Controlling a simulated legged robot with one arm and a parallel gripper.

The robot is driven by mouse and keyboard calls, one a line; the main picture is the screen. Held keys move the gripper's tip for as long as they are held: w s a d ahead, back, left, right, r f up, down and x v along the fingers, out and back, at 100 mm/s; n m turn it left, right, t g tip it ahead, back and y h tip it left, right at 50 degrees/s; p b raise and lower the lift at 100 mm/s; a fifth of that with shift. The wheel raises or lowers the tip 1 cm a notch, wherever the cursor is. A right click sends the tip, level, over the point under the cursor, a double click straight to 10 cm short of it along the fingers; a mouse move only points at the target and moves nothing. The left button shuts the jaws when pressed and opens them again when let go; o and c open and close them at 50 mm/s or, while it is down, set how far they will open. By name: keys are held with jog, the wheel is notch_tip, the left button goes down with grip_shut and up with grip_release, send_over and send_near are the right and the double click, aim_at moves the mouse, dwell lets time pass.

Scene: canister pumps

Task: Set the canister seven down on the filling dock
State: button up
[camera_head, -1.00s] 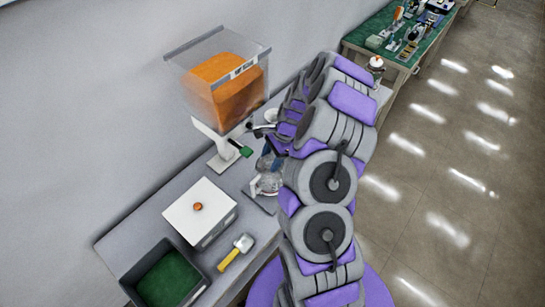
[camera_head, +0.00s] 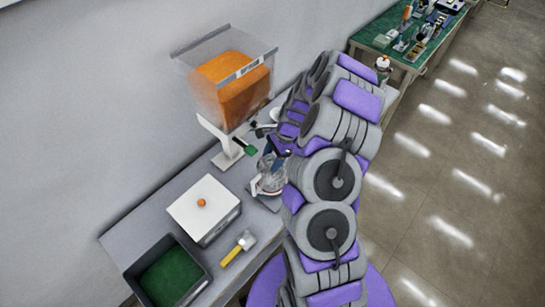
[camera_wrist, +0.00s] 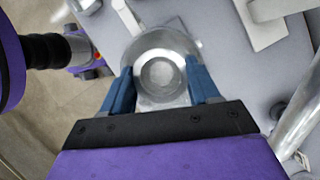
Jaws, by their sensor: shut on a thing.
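The clear round canister (camera_wrist: 160,70) is seen from above in the wrist view, between the two blue fingers of my gripper (camera_wrist: 160,82). My gripper is shut on it. In the head view the canister (camera_head: 268,181) shows partly beside my arm, with my blue fingers at its upper part. A grey plate (camera_head: 268,202) lies under or just beside it; I cannot tell whether they touch. No number is readable on the canister. I cannot tell for sure which part is the filling dock.
A clear hopper with orange contents (camera_head: 238,85) stands on a white stand (camera_head: 222,150) behind. A white box (camera_head: 203,207), a yellow-handled tool (camera_head: 236,251) and a dark bin with green inside (camera_head: 168,275) are on the bench's left. A green-topped table (camera_head: 400,40) stands farther right.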

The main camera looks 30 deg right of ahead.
jog(key=shift+d, duration=0.3)
jog(key=shift+a+f, duration=0.1)
jog(key=shift+a, duration=0.3)
jog(key=shift+d+f, duration=0.3)
jog(key=shift+f, duration=0.2)
jog(key=shift+a+f, duration=0.15)
jog(key=shift+f, duration=0.75)
jog(key=o, duration=1.6)
jog(key=v, duration=1.7)
jog(key=shift+w+d+r, duration=0.1)
jog(key=shift+d, duration=0.2)
